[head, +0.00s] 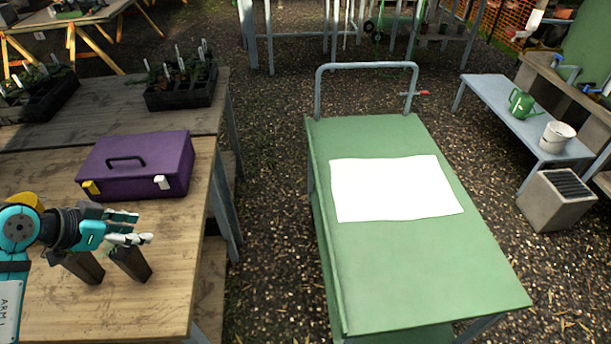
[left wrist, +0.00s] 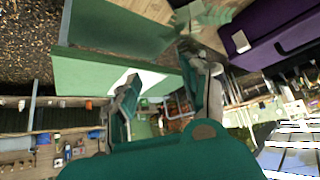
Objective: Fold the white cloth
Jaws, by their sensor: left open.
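The white cloth (head: 395,188) lies flat and spread out on the green top of a cart (head: 430,270), in the middle of the head view. It looks like a single unfolded sheet. A part of it also shows in the left wrist view (left wrist: 150,78), partly behind a finger. My left gripper (head: 138,228) is open and empty above the wooden table at the left, well apart from the cloth. Its two fingers show spread apart in the left wrist view (left wrist: 170,95). My right gripper is not in view.
A purple toolbox (head: 140,165) stands on the wooden table (head: 150,300) behind my left gripper. Two dark pots (head: 130,263) stand below the gripper. A gap of gravel separates table and cart. The cart has a grey handle (head: 366,66) at its far end; its top is otherwise clear.

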